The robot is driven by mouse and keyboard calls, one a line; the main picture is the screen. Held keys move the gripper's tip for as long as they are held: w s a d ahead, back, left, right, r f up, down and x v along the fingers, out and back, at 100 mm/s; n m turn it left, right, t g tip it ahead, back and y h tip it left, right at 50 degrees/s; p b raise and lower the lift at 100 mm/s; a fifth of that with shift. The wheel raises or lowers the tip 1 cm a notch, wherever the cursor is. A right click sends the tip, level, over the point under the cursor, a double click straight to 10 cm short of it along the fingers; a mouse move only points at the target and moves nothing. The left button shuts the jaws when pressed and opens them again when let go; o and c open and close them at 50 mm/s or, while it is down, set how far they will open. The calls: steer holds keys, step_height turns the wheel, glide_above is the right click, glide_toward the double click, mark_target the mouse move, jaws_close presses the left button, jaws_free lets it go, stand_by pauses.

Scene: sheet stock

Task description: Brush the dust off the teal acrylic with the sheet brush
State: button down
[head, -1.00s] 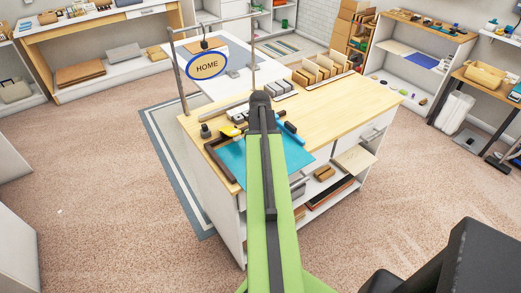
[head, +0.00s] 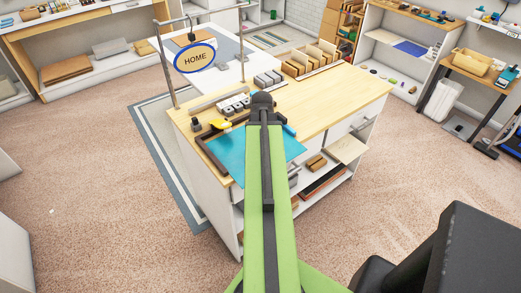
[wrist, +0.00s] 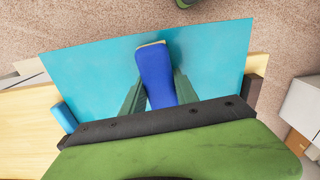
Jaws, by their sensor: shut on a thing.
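The teal acrylic (head: 225,154) lies flat on the wooden bench top, partly past its front edge. It fills much of the wrist view (wrist: 90,72). My gripper (wrist: 156,88) is over the sheet, its two green fingers shut on the blue sheet brush (wrist: 155,74). The brush's tan end points toward the top of the wrist view. I cannot tell whether it touches the sheet. My own arm hides the brush and gripper in the head view. I cannot make out any dust.
A dark strip (head: 211,157) lies along the sheet's left edge, and a blue bar (wrist: 63,117) is by its other side. A yellow tool (head: 220,124) and grey blocks (head: 235,103) stand behind. A HOME sign (head: 195,57) hangs from a frame.

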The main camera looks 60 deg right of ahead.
step_height(320, 180, up, 6)
steer(key=p, duration=0.6)
step_height(320, 180, up, 3)
steer(key=p, duration=0.3)
steer(key=shift+r, duration=0.15)
